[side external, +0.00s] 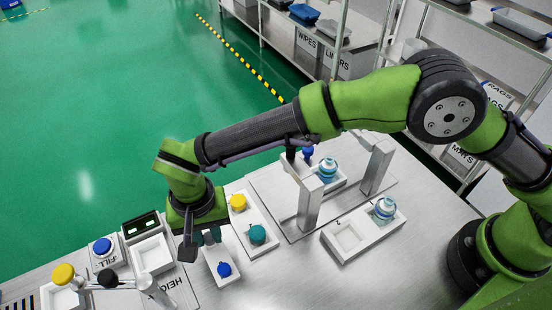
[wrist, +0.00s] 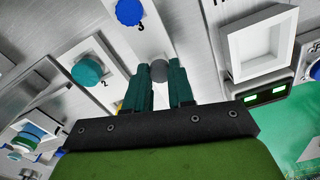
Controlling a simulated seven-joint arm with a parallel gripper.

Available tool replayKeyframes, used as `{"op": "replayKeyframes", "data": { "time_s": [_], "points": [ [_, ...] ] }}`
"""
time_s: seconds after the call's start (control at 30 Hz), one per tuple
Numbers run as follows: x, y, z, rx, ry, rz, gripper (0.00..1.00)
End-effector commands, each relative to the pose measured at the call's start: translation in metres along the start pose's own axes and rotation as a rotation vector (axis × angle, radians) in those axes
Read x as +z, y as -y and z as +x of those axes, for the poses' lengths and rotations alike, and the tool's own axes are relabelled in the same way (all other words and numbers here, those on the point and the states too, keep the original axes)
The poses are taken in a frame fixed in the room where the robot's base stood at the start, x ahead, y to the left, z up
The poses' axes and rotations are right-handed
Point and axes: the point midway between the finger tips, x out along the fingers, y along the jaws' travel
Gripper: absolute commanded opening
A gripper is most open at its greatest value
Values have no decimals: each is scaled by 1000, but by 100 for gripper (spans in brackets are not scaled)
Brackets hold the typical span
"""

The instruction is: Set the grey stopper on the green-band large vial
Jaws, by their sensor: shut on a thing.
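One banded vial (side external: 327,170) stands under the metal frame, and another (side external: 384,208) stands in a white tray at the right. I cannot tell which has the green band.
A neighbouring tray holds a yellow stopper (side external: 238,202) and a teal stopper (side external: 257,234). A FILL button (side external: 102,246), a display (side external: 141,226) and an empty white holder (side external: 152,253) are at the left.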

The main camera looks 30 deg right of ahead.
Motion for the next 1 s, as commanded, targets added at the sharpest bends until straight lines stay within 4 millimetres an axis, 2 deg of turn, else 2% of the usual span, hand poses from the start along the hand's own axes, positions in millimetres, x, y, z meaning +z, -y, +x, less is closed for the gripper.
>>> {"op": "replayKeyframes", "data": {
  "time_s": [0.2,0.47,0.53,0.8,1.0],
  "points": [
    [0,1,-46,-5,-3,0,0],
    [0,1,-91,-5,-3,-1,0],
    [0,1,-107,-6,-3,0,0],
    [0,1,-198,-9,-5,0,0],
    [0,1,-223,-2,-3,-1,0]
  ]
}}
